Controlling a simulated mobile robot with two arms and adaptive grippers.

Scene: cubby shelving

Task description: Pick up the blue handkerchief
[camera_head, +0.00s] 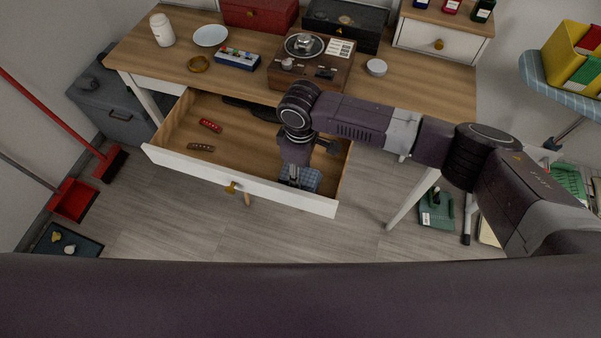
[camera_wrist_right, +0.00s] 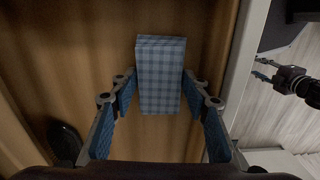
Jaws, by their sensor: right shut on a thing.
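The blue handkerchief, a folded blue checked cloth (camera_head: 312,179), is at the right front of the open drawer (camera_head: 285,193). My right gripper (camera_head: 298,178) reaches down into the drawer over it.
The drawer also holds a red pocketknife (camera_head: 210,126), a brown one (camera_head: 201,147) and a dark object partly under the desktop. A brown box device (camera_head: 312,72) stands on the desk (camera_head: 410,85) above. Clear floor lies in front of the drawer.

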